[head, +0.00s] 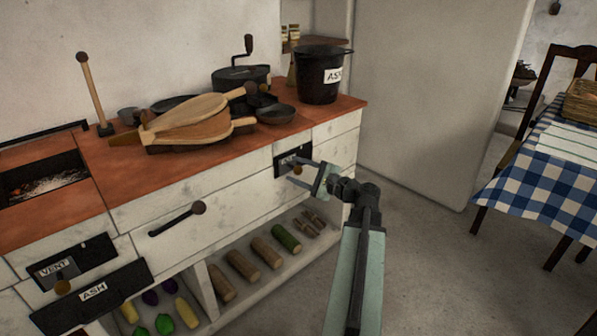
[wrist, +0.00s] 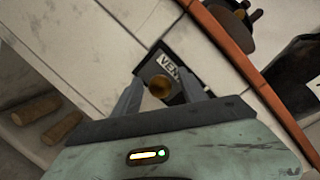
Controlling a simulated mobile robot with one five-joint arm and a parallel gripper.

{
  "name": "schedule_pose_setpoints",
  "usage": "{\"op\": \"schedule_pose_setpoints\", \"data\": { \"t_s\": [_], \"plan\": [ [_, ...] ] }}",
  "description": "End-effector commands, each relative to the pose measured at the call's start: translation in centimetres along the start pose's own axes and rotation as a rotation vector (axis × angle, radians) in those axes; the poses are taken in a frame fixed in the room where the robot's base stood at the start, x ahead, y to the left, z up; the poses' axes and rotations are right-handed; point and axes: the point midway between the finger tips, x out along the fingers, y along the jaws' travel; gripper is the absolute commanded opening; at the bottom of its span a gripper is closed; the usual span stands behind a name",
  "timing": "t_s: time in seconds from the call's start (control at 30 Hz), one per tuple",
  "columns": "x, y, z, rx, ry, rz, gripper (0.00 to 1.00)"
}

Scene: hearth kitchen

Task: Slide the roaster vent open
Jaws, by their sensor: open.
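A small black vent slide (head: 283,163) is set in the white front at the right end of the stove; its label reads VENT in the wrist view (wrist: 172,65). Its round brass knob (wrist: 160,88) shows between my fingers, and also in the head view (head: 297,169). My gripper (head: 295,171) is open in front of the slide, with one finger on each side of the knob in the picture. I cannot tell whether either finger touches the knob. How far the slide stands open cannot be told.
A second VENT slide (head: 57,268) sits at the far left, above an ASH drawer (head: 93,298). Bellows (head: 196,122), a crank-topped pot (head: 240,79) and an ASH bucket (head: 318,76) stand above.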

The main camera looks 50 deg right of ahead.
Motion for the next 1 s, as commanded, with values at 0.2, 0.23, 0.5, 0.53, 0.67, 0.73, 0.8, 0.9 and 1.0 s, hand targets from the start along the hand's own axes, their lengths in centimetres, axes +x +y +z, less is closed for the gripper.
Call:
{"op": "schedule_pose_setpoints", "data": {
  "t_s": [0.2, 0.23, 0.5, 0.53, 0.67, 0.73, 0.8, 0.9, 1.0],
  "plan": [
    [-0.06, -0.01, -0.02, 0.000, 0.000, 0.000, 0.17],
    [-0.06, -0.01, -0.02, 0.000, 0.001, 0.000, 0.08],
    [-0.11, -0.01, -0.05, 0.000, 0.001, 0.000, 0.00],
    [-0.11, -0.01, -0.05, 0.000, 0.001, 0.000, 0.00],
    [-0.13, -0.01, -0.06, 0.000, 0.001, 0.000, 0.00],
    [-0.14, -0.01, -0.07, 0.000, 0.001, 0.000, 0.00],
    [-0.15, -0.01, -0.07, 0.000, 0.002, 0.000, 0.00],
    [-0.16, -0.01, -0.08, -0.001, 0.002, 0.000, 0.00],
    [-0.18, -0.01, -0.09, -0.001, 0.002, 0.000, 0.00]
  ]
}}
